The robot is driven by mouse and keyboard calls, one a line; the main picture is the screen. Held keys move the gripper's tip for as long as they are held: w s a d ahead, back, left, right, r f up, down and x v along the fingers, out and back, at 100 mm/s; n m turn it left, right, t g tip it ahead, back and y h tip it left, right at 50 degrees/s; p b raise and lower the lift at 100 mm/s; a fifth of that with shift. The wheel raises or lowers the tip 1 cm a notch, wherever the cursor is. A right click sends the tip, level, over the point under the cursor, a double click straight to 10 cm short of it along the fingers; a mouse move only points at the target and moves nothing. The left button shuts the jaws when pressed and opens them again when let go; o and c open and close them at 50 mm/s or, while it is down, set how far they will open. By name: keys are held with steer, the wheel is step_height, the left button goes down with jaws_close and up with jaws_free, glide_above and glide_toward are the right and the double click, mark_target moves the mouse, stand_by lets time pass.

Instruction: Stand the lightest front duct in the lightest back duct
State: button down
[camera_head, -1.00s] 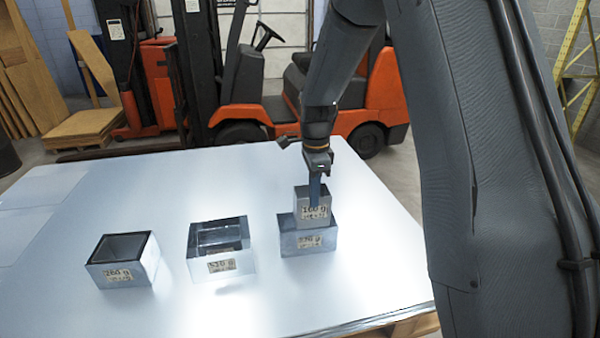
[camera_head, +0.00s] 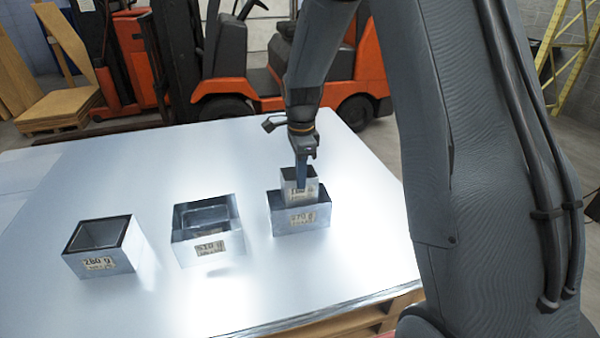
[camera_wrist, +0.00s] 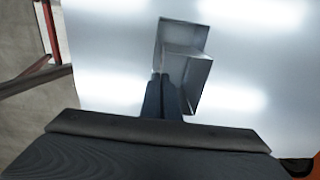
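My gripper (camera_head: 302,186) is shut on the near wall of a small metal duct (camera_head: 289,184), whose label is partly hidden and hard to read. It holds this duct upright, with its lower part inside the right-hand large duct (camera_head: 286,221), labelled about 270 g. In the wrist view my fingers (camera_wrist: 168,95) pinch the small duct's wall (camera_wrist: 195,80), and the large duct (camera_wrist: 172,30) shows behind it. Whether the small duct's bottom touches the table is hidden. The middle large duct (camera_head: 184,249) reads about 510 g. The left dark-rimmed duct (camera_head: 84,266) reads about 260 or 280 g.
The ducts stand apart in a row on a shiny sheet-metal table (camera_head: 200,302). Bare table lies in front of and behind them. An orange forklift (camera_head: 345,105) and wooden boards (camera_head: 50,105) stand beyond the table.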

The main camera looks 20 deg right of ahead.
steer(key=shift+f+b, duration=0.7)
steer(key=shift+f, duration=1.35)
steer(key=c, duration=1.9)
jaws_free()
steer(key=shift+c, duration=0.2)
step_height(320, 180, up, 7)
steer(key=p, duration=0.5)
